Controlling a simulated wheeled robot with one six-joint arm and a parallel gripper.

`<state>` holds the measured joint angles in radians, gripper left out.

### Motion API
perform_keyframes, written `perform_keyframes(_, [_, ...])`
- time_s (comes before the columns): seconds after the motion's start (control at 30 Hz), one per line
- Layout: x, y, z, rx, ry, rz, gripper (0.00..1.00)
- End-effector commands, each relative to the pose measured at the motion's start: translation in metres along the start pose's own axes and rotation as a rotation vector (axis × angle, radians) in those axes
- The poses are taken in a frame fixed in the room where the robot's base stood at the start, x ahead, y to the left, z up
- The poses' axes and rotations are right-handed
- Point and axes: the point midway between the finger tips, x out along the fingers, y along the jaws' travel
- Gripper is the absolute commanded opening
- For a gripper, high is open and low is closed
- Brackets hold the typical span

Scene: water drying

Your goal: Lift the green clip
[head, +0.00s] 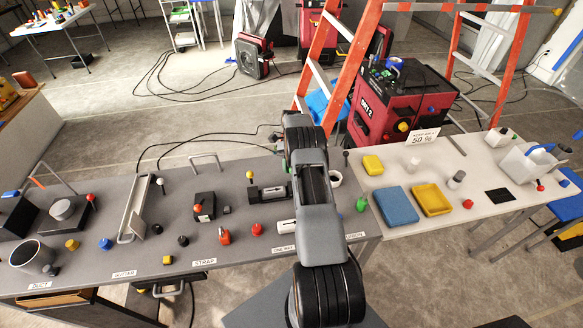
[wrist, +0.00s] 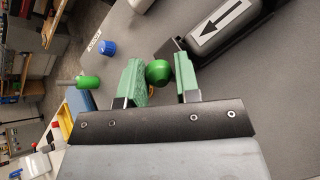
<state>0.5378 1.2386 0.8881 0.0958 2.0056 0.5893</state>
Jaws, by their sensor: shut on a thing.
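The green clip (wrist: 158,72) shows in the wrist view as a rounded green piece between my fingertips. My gripper (wrist: 160,80) has pale green finger pads, one on each side of it, and is shut on it. I cannot tell whether the clip touches the table.
A grey block with a black arrow on a white face (wrist: 222,22) lies close to the right finger. A blue cap (wrist: 108,48) stands beyond the left finger. The grey table (head: 120,262) carries several small parts. A white table (head: 395,226) with a yellow tray (head: 432,211) adjoins at right.

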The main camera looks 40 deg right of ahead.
Motion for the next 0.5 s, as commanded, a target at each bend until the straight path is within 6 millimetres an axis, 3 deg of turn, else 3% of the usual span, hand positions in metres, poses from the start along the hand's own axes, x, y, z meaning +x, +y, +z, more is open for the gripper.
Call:
perform_keyframes(0.4, [0.0012, 0.0002, -0.0016, 0.005, -0.004, 0.004, 0.06])
perform_keyframes(0.43, [0.0013, 0.0002, -0.0017, 0.005, -0.004, 0.004, 0.33])
perform_keyframes(0.5, [0.0012, 0.0001, -0.0016, 0.004, -0.004, 0.004, 0.40])
